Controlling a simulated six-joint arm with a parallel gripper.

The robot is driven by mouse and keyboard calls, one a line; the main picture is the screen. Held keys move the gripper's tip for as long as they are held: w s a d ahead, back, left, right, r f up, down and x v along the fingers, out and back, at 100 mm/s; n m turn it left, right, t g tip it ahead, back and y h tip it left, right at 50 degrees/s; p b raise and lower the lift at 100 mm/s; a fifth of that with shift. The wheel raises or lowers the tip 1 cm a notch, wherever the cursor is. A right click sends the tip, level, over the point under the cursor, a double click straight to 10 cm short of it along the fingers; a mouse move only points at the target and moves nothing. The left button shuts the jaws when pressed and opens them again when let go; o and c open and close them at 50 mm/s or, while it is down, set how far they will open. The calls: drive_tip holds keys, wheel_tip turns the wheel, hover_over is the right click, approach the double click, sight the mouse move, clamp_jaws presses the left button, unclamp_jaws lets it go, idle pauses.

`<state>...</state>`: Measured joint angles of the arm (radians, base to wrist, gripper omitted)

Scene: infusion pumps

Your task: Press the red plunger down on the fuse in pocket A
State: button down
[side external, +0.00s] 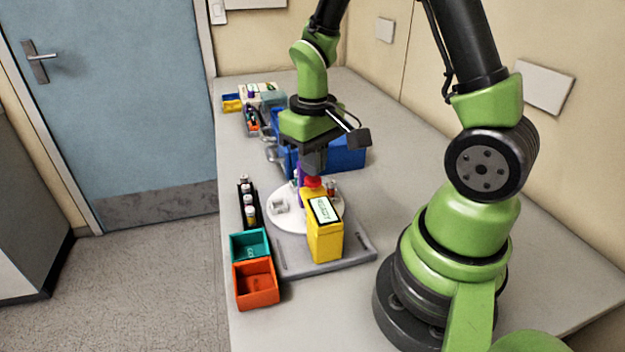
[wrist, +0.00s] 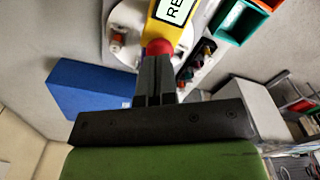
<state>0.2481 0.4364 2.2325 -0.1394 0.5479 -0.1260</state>
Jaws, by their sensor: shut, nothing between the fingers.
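A red plunger (side external: 312,182) shows directly below my gripper (side external: 313,170), next to a yellow block (side external: 325,235) with a white label. In the wrist view the red plunger (wrist: 158,47) is at the tips of my gripper (wrist: 157,60), which is shut with nothing between the fingers. The fingertips look to be at or just above the plunger; I cannot tell if they touch. The yellow block also shows in the wrist view (wrist: 180,30). The white round plate (side external: 290,222) lies beneath. The fuse and the letter of the pocket cannot be made out.
A grey base (side external: 350,255) carries the plate. A teal bin (side external: 250,246) and an orange bin (side external: 256,285) stand at front left. A black rack (side external: 246,208) with several vials is left of the plate. A blue box (side external: 345,155) stands behind.

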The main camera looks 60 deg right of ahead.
sight(313, 179)
drive_tip(key=shift+f, duration=1)
drive_tip(key=shift+r, duration=3.55)
drive_tip(key=shift+a+r, duration=0.15)
drive_tip(key=shift+r, duration=0.2)
drive_tip(key=s+a+r+m+t+y, duration=0.1)
drive_tip(key=s+a+r+t+y, duration=0.1)
drive_tip(key=s+a+r+t, duration=0.5)
wheel_tip(313, 179, up, 4)
drive_tip(key=shift+s+a+r, duration=0.25)
drive_tip(key=shift+s+a, duration=0.5)
drive_tip(key=shift+s, duration=0.45)
